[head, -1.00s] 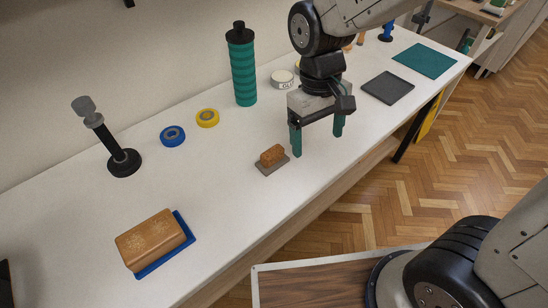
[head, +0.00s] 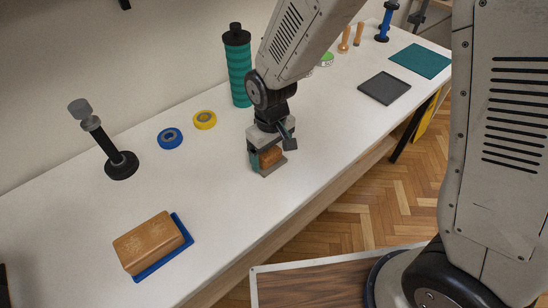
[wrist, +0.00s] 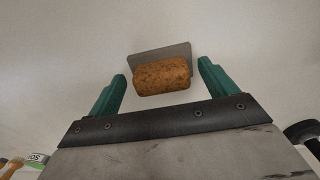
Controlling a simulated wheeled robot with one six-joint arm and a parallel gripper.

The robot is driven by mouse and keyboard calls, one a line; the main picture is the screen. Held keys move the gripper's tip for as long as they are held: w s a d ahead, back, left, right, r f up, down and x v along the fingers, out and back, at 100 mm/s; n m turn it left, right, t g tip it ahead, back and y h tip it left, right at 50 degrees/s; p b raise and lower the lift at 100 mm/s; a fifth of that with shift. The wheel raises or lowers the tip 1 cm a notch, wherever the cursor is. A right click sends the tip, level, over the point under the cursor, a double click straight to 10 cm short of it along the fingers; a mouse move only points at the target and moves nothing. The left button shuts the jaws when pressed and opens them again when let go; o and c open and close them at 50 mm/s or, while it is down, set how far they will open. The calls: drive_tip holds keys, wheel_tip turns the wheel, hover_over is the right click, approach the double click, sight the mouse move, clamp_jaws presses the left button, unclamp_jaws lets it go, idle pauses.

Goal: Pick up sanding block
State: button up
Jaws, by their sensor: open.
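The sanding block (head: 271,157) is a small speckled brown block on a thin grey plate, on the white bench near its front edge. My gripper (head: 268,160) is right over it in the head view, pointing down, and partly hides it. In the wrist view the block (wrist: 162,76) lies between the two green fingers of my open gripper (wrist: 163,78), with a visible gap on each side. The grey plate (wrist: 160,55) shows behind the block. I cannot tell whether the fingers touch the bench.
A larger brown block (head: 150,242) on a blue base sits front left. A dark stand (head: 121,165), blue tape (head: 170,138), yellow tape (head: 205,120) and a ribbed green bottle (head: 239,70) stand behind. A dark grey pad (head: 384,88) and a green mat (head: 421,60) lie right.

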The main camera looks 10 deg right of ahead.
drive_tip(key=shift+f, duration=0.3)
drive_tip(key=c, duration=1.2)
drive_tip(key=shift+r, duration=0.1)
